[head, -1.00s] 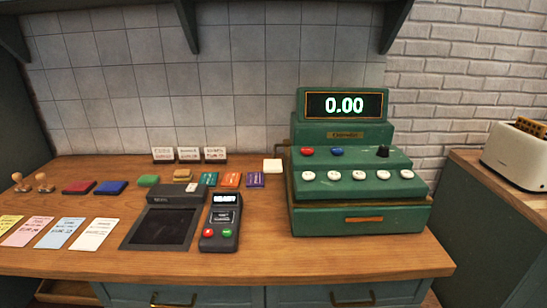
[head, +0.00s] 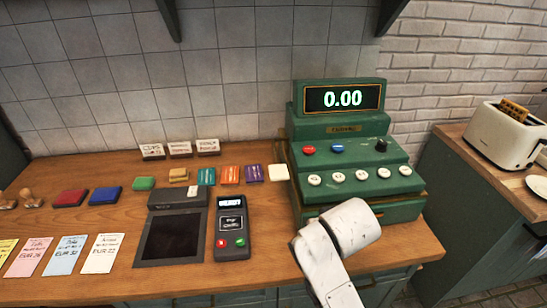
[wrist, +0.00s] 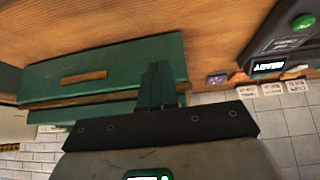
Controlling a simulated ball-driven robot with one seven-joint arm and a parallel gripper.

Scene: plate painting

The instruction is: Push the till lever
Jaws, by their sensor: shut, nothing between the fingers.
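The green till (head: 350,176) stands at the right end of the wooden counter, its display reading 0.00. A black knob (head: 381,146) stands up at the right of its upper key row; I cannot tell for sure whether this is the lever. My white arm reaches up in front of the till in the head view and covers part of its drawer front. In the wrist view, the till drawer front (wrist: 125,65) with its orange handle appears upside down. My gripper (wrist: 158,72) is shut and empty, in front of the drawer. I cannot tell the gap between them.
A card reader (head: 232,228) and a dark pad (head: 168,240) lie left of the till. Coloured blocks, small signs and price cards (head: 103,253) fill the counter further left. A toaster (head: 503,135) stands on a separate counter at the right.

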